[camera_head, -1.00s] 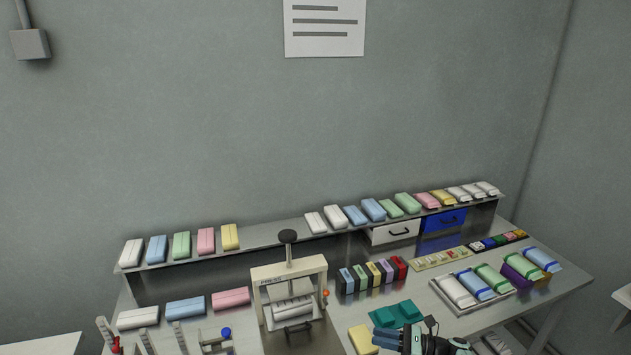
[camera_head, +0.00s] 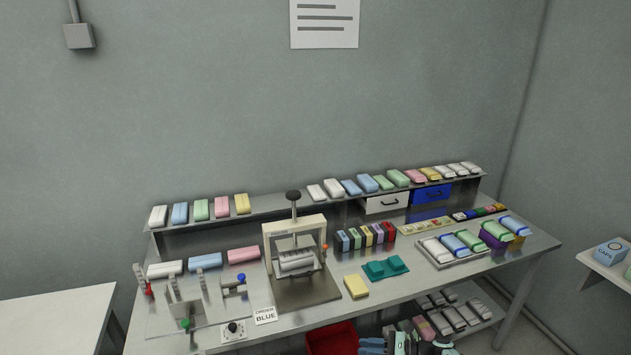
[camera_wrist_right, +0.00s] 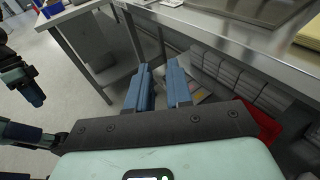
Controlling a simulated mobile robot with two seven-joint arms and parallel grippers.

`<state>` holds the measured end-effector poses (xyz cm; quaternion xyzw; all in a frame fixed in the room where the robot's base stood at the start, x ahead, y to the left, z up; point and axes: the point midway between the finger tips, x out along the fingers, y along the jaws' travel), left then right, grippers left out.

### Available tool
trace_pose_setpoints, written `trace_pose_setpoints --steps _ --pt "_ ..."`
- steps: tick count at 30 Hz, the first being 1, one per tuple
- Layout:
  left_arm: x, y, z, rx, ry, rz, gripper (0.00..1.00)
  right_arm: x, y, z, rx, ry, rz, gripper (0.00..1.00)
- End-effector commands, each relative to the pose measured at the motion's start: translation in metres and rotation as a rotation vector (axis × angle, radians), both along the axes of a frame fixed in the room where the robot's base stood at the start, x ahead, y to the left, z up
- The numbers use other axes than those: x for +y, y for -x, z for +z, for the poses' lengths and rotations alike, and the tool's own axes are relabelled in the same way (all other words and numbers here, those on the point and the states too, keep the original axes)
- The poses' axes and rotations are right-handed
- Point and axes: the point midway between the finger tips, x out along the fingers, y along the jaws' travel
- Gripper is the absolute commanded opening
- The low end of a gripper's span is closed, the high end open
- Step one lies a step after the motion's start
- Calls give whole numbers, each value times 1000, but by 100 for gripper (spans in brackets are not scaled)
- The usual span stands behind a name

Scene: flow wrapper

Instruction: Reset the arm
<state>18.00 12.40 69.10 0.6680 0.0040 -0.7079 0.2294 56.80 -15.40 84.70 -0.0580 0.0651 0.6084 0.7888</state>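My right gripper (camera_head: 371,345) is at the bottom edge of the head view, in front of the bench (camera_head: 410,289). In the right wrist view its two blue fingers (camera_wrist_right: 160,88) stand apart with nothing held between them. A dark part of my other arm with a blue tip (camera_wrist_right: 33,92) shows at the left edge of the right wrist view. Whether its fingers are open is not clear. My left gripper does not show in the head view.
A press (camera_head: 295,235) stands mid-bench. A yellow block (camera_head: 356,286) and a teal holder (camera_head: 385,268) lie to its right. A red bin (camera_head: 331,340) and a lower shelf with several packs (camera_head: 452,316) are below. Side tables flank the bench; open floor shows in the wrist view.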

Motion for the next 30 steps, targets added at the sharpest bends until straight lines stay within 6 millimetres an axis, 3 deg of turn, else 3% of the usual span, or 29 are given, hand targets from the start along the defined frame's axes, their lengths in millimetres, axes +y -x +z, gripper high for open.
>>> trace_pose_setpoints --steps 5,8,12,15,19,24,30 --pt "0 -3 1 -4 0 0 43 33 38 -65 2 241 79 20" --pt "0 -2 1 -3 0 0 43 45 78 -107 -28 413 164 20" --pt "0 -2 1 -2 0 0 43 51 152 -157 -128 660 344 20" --pt "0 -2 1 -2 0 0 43 46 206 -179 -237 808 498 20" --pt "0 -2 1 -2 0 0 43 38 275 -188 -419 951 708 20" --pt "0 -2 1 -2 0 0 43 30 344 -176 -664 1041 925 20" --pt "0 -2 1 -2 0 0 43 30 382 -158 -836 1066 1037 20"
